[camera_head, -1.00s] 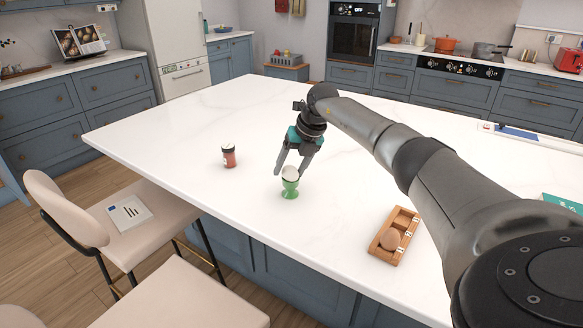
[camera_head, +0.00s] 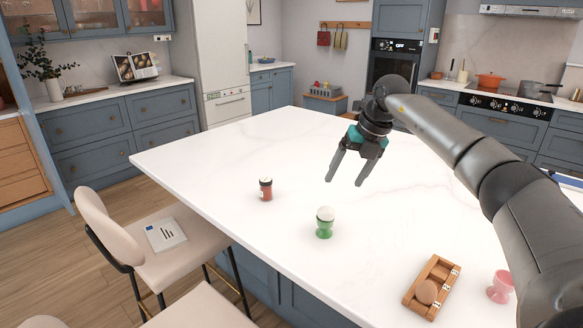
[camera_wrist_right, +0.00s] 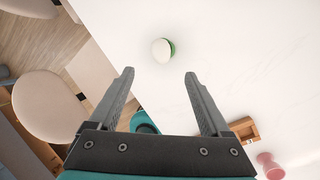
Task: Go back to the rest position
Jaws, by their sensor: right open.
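My right gripper (camera_head: 347,182) is open and empty above the white island top, up and to the right of the egg cup in the head view. In the right wrist view its two fingers (camera_wrist_right: 160,95) stand wide apart with nothing between them. A green egg cup (camera_head: 324,231) stands upright on the island with a white egg (camera_head: 326,213) in it. The egg also shows in the right wrist view (camera_wrist_right: 161,50), beyond the fingertips. My left gripper is in neither view.
A wooden box (camera_head: 413,299) holds a brown egg (camera_head: 427,292) near the front edge. A pink egg cup (camera_head: 501,287) stands beside it, close to my arm in the picture. The island's far left part (camera_head: 230,150) is clear.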

